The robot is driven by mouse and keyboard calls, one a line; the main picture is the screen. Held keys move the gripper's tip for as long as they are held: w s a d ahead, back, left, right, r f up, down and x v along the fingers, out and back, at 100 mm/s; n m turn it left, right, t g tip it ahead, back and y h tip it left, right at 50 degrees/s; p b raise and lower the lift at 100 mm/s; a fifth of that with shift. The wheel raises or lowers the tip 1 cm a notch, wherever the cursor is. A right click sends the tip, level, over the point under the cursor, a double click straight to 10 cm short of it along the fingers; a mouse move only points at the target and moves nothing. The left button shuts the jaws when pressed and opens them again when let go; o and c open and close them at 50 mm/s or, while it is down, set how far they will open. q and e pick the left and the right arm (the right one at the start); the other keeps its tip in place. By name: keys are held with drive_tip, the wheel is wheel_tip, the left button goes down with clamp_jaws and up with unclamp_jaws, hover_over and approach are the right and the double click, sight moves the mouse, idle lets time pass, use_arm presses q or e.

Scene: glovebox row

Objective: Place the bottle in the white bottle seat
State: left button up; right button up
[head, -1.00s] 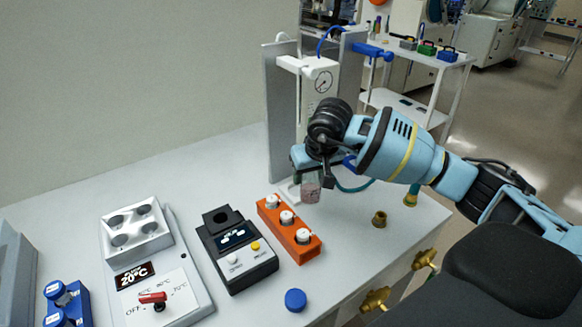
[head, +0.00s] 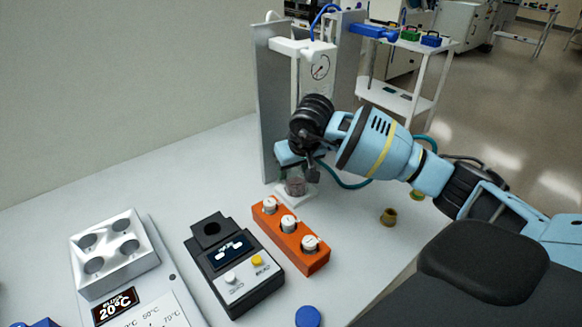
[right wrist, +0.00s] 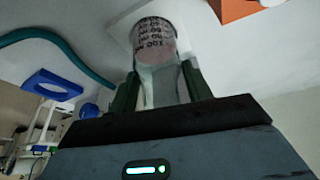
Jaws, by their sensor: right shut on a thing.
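The bottle (head: 296,187) is small and clear, with a pinkish-grey lower part; black print shows on it in the right wrist view (right wrist: 153,42). My right gripper (head: 303,172) is shut on it, with the green fingers on either side of its narrower part in the right wrist view (right wrist: 158,88). The white bottle seat (head: 290,200) is a pale square base at the foot of the grey stand. The bottle's end is at the seat, which also shows behind it in the right wrist view (right wrist: 117,27). I cannot tell whether they touch. My left gripper is not in view.
A grey stand (head: 267,100) with a white head and gauge rises beside the gripper. An orange rack (head: 316,260) with white-capped vials is close in front. A black device (head: 240,295), a heating block (head: 95,290) and a brass fitting (head: 388,217) stand nearby.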

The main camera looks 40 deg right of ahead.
drive_tip(key=shift+s+r, duration=0.1)
drive_tip(key=shift+r, duration=0.15)
drive_tip(key=o, duration=1.4)
drive_tip(key=shift+c, duration=0.2)
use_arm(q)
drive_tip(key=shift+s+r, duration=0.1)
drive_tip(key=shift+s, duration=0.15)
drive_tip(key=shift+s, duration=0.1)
use_arm(e)
drive_tip(key=shift+r, duration=0.1)
drive_tip(key=shift+s+r, duration=0.15)
drive_tip(key=shift+r, duration=0.15)
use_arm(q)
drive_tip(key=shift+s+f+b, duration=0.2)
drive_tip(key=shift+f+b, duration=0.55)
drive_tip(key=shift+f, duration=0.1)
use_arm(e)
drive_tip(key=s+a+r, duration=0.2)
drive_tip(key=s, duration=1)
drive_tip(key=shift+s, duration=0.35)
